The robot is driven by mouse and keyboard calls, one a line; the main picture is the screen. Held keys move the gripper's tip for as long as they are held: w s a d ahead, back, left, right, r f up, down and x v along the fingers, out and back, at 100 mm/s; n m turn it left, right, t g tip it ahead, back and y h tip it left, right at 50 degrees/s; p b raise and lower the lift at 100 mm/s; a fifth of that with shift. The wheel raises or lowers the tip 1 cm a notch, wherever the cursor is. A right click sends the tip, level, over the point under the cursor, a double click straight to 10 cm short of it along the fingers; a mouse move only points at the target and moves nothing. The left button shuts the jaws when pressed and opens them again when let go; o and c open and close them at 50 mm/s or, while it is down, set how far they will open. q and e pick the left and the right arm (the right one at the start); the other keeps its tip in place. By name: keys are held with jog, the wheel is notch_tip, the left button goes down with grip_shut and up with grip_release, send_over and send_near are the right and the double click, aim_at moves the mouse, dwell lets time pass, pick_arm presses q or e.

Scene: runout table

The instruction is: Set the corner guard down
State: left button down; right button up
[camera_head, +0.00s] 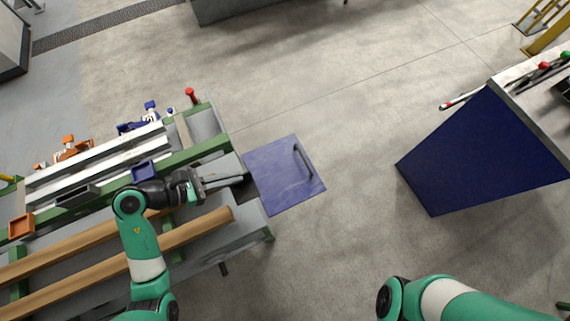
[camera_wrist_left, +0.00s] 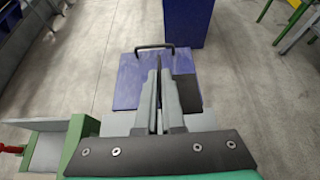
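The corner guard (camera_wrist_left: 187,92) looks like a dark, thin angled piece. In the left wrist view one dark face shows right of the fingers and a thin dark edge shows between them. My left gripper (camera_wrist_left: 159,75) is closed around that edge. In the head view, my left gripper (camera_head: 240,175) points right at the table's right end, with the dark guard (camera_head: 246,188) partly hidden at its fingertips. It is beside or over the left edge of a blue panel with a black handle (camera_head: 285,175); contact cannot be told. My right gripper is out of frame.
The green-framed runout table (camera_head: 262,232) holds wooden beams (camera_head: 190,235), pale metal profiles (camera_head: 95,165), a blue tray (camera_head: 145,170) and an orange tray (camera_head: 21,226). A red knob (camera_head: 190,93) stands at its far corner. A large blue panel (camera_head: 480,155) stands right, across clear floor.

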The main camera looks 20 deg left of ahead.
pick_arm(q)
jog(key=w+d+f+b, duration=0.1)
jog(key=w+f+b, duration=0.1)
jog(key=w+f, duration=0.1)
jog(key=w+d+f+b, duration=0.2)
jog(key=w+f, duration=0.1)
jog(key=w, duration=0.2)
jog(key=w+d+f+b, duration=0.2)
jog(key=w+f, duration=0.1)
jog(key=w, duration=0.1)
jog(key=shift+w+f, duration=0.15)
jog(key=shift+w, duration=0.35)
jog(key=shift+w+d+f+b, duration=0.15)
jog(key=shift+f+b, duration=0.95)
jog(key=shift+f, duration=0.75)
jog(key=shift+f, duration=0.1)
jog(key=c, duration=1)
grip_release()
jog(key=shift+c, duration=0.2)
